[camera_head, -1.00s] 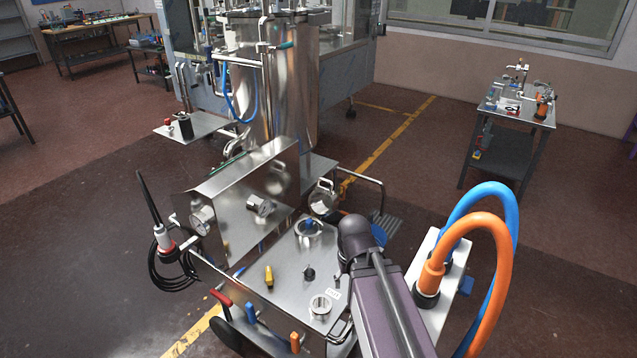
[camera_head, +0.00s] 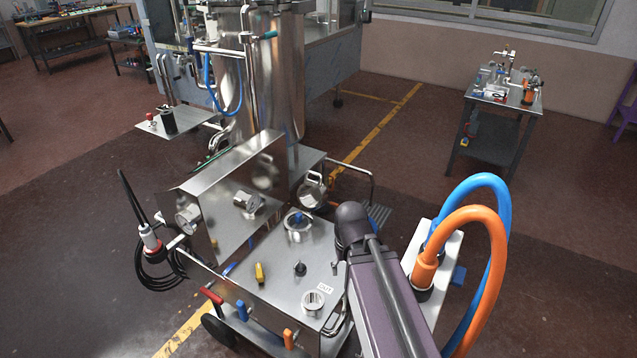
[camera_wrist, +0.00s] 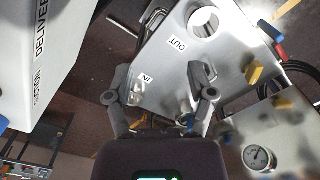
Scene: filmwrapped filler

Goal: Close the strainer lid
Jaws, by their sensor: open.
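The strainer lid (camera_head: 312,190) looks like a round shiny metal disc with a handle. It stands raised behind a round opening with a metal rim (camera_head: 298,221) in the cart's steel top; something blue sits in that opening. In the wrist view, my gripper (camera_wrist: 161,94) is open, its two dark fingers spread over the steel top near the IN label (camera_wrist: 145,79). A shiny part shows between the fingers, but I cannot tell whether it is the lid.
A second round opening (camera_head: 313,301) is at the cart's front, by the OUT label. A steel box with gauges (camera_head: 235,195) stands at the left. Blue and orange hoses (camera_head: 488,225) arch at the right.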

